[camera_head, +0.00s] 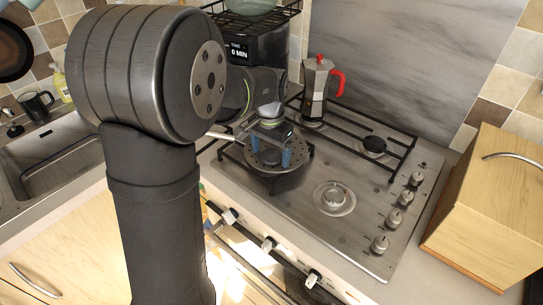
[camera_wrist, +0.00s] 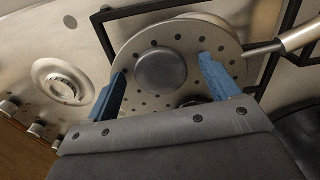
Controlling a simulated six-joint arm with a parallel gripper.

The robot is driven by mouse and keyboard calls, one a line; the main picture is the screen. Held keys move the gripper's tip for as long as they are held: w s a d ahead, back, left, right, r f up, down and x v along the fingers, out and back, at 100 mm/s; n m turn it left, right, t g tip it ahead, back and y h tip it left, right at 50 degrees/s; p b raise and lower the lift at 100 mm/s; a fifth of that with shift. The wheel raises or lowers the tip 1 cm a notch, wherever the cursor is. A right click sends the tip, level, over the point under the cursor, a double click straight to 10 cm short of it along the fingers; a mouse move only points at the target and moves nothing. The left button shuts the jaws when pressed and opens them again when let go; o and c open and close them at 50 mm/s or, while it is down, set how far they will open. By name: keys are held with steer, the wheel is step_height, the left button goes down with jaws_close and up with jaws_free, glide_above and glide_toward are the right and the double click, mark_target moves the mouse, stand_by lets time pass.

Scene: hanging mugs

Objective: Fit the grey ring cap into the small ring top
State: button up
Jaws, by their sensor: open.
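The grey ring cap (camera_wrist: 162,72) is a round, smooth grey disc lying on a perforated round pan (camera_wrist: 205,33). In the head view my gripper partly hides the cap. My gripper (camera_wrist: 163,67) is open and empty, with its two blue fingers apart, one on either side of the cap in the wrist view. In the head view my gripper (camera_head: 271,154) points down over the pan (camera_head: 262,169). I cannot tell how far above the cap the fingertips are. The small ring top (camera_head: 333,198) is an uncovered burner at the front middle of the hob; it also shows in the wrist view (camera_wrist: 62,84).
The pan sits on a black grate at the hob's left, its handle (camera_head: 221,136) pointing left. A moka pot (camera_head: 316,92) with a red handle stands behind. A dark-capped burner (camera_head: 373,146), knobs (camera_head: 393,218) and a wooden box (camera_head: 490,212) are to the right.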

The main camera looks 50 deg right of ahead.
mark_target(271, 156)
steer(key=c, duration=1.1)
steer(key=shift+r, duration=0.15)
step_height(271, 156, up, 4)
steer(key=shift+r, duration=0.1)
steer(key=s+r, duration=0.2)
steer(key=s, duration=0.2)
steer(key=s+r, duration=0.2)
steer(key=s, duration=0.1)
steer(key=s+a+r, duration=0.1)
steer(key=s+r, duration=0.1)
steer(key=s, duration=0.2)
steer(key=shift+s+r, duration=0.25)
steer(key=shift+s, duration=0.1)
steer(key=o, duration=0.4)
steer(key=c, duration=0.6)
steer(key=shift+o, duration=0.2)
steer(key=s+d+f+n, duration=0.1)
steer(key=s+d+f, duration=0.3)
steer(key=s+f, duration=0.3)
steer(key=shift+s+f, duration=0.15)
steer(key=shift+s, duration=0.25)
